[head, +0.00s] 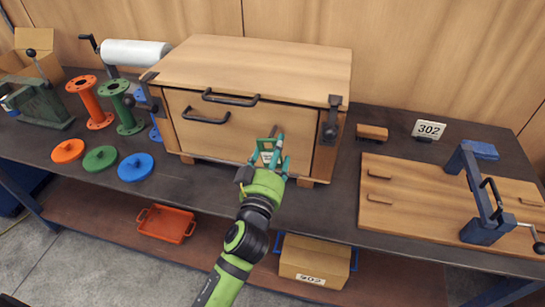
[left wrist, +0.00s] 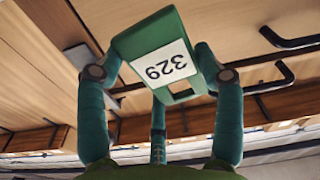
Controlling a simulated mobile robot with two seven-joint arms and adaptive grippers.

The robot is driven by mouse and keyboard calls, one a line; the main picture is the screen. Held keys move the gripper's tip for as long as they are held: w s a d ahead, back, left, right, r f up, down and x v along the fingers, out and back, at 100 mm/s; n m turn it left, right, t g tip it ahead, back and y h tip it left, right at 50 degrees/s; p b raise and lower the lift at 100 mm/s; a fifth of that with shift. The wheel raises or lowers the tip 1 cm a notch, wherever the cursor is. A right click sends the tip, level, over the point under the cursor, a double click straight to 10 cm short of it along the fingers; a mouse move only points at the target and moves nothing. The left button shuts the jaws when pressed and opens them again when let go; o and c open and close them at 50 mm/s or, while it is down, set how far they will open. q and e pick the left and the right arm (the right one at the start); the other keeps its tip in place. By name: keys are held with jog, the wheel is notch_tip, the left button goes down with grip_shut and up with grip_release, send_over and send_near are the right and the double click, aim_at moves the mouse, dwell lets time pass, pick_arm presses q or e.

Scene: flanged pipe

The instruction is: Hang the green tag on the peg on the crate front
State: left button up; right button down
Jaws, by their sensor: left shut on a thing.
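The green tag (left wrist: 150,38) has a white label with a number and a square hole near one edge. In the left wrist view it sits between the fingers of my left gripper (left wrist: 157,75), which is shut on it. In the head view my left gripper (head: 268,154) and the tag are in front of the lower right part of the wooden crate (head: 215,135). The gripper hides part of the crate front. I cannot clearly make out the peg. The tag looks apart from the crate. My right gripper is not in view.
Two dark handles (head: 205,117) stick out of the crate front, with latches (head: 330,125) at its sides. Orange and green flanged spools (head: 92,103) and round discs (head: 100,159) stand left. A wooden board (head: 410,205) with a blue clamp (head: 480,195) lies right. A 302 sign (head: 430,129) stands behind.

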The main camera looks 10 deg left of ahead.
pick_arm(q)
jog(key=shift+w+f+b, duration=0.15)
jog(key=shift+w+b, duration=0.1)
jog(key=shift+w, duration=0.9)
jog(key=shift+w+f+b, duration=0.15)
jog(key=shift+w+b, duration=0.05)
jog(key=shift+w, duration=0.9)
jog(key=o, duration=1)
jog(key=f+b, duration=0.1)
jog(key=s+f+b, duration=0.1)
jog(key=f+b, duration=0.1)
jog(key=shift+s, duration=0.1)
